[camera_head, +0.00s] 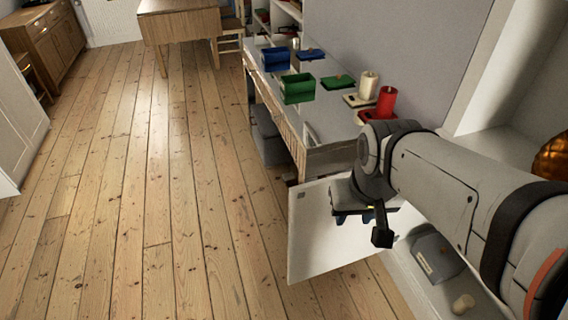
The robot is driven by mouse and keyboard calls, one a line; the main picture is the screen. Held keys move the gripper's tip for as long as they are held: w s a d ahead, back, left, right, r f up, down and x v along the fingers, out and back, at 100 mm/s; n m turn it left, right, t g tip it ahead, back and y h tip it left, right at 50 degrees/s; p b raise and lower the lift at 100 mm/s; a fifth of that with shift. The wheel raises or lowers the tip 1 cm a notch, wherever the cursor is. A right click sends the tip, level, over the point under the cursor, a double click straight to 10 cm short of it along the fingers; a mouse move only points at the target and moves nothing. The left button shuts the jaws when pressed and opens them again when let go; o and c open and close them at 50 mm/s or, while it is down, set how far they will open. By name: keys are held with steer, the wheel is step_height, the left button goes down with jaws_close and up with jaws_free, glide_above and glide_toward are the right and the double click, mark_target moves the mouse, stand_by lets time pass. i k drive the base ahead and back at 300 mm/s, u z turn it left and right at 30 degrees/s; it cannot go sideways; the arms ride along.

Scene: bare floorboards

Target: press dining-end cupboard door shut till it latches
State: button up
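A white cupboard door (312,245) stands open at the lower middle, swung out from the cupboard over the floorboards. A small grey square shows near its upper left corner. Part of the door is hidden behind my gripper (360,217), which is in front of its right upper part at the end of my arm. Whether the gripper touches the door cannot be told. Its fingers point down and are mostly hidden by the wrist, so their opening does not show. The cupboard's open inside (415,285) shows to the right of the door, below my arm.
A grey box (437,258) and a small cream object (463,304) are inside the cupboard. Beyond the door, a long bench (318,113) holds green and blue bins and red and cream cylinders. A wooden table (182,24) stands at the back. The floor at left is clear.

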mark_target(317, 246)
steer(key=u, duration=0.05)
steer(key=i, duration=0.5)
steer(key=k, duration=1.2)
steer(key=u, duration=0.8)
steer(key=i, duration=1)
steer(key=u, duration=0.1)
